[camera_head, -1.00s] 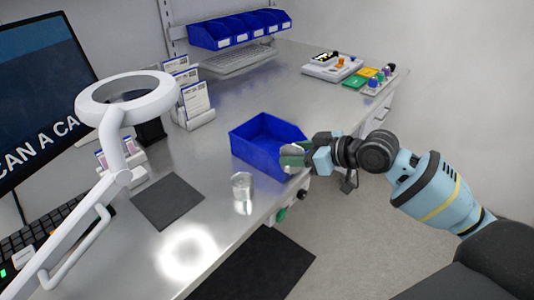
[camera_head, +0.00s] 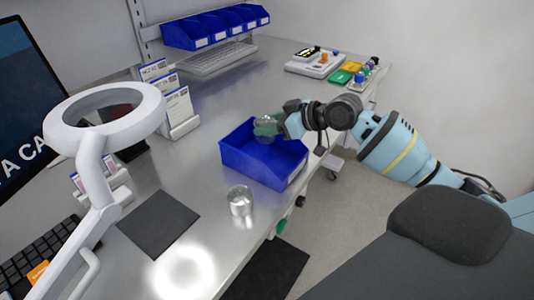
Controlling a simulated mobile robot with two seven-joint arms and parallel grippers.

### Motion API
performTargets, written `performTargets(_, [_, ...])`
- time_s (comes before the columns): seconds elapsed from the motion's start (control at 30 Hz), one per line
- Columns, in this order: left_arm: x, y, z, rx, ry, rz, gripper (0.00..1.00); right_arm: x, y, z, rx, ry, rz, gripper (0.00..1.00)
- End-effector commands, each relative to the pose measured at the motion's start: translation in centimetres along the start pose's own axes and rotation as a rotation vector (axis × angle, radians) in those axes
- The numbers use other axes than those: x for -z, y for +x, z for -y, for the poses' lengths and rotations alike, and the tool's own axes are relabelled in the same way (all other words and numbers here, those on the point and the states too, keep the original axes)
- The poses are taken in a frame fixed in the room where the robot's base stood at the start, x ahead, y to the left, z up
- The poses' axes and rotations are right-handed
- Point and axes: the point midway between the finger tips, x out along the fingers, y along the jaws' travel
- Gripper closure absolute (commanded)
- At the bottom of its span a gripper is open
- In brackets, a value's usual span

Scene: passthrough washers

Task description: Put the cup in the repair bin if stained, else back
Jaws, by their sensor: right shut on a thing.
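My right gripper (camera_head: 272,124) is shut on a clear, see-through cup (camera_head: 266,128). It holds the cup above the blue open bin (camera_head: 283,170), over its back part. The fingers partly hide the cup, and it is too small to tell whether it is stained. A second clear cup (camera_head: 241,203) stands on the metal table in front of the bin. My left gripper is not in view.
A white ring-shaped magnifier lamp (camera_head: 152,115) stands at the left by a monitor (camera_head: 25,95). A dark mat (camera_head: 158,222) lies on the table (camera_head: 215,240).

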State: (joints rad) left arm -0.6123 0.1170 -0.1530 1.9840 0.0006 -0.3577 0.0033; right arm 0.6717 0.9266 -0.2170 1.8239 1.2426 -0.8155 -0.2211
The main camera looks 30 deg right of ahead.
Motion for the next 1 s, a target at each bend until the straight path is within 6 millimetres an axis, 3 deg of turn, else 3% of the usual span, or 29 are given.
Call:
performTargets(0.1, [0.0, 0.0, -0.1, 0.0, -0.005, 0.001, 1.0, -1.9, 0.9, 0.0, 0.001, 0.003, 0.003, 0.69])
performTargets(0.37, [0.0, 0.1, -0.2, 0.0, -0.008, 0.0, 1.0, -3.1, 1.5, 0.0, -0.001, 0.0, 0.0, 0.69])
performTargets(0.7, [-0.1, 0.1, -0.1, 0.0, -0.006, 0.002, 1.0, -7.1, 3.4, 0.0, -0.001, 0.001, 0.001, 0.69])
performTargets(1.0, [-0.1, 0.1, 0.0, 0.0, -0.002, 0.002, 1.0, -7.4, 3.5, 0.0, -0.001, -0.002, -0.001, 0.69])
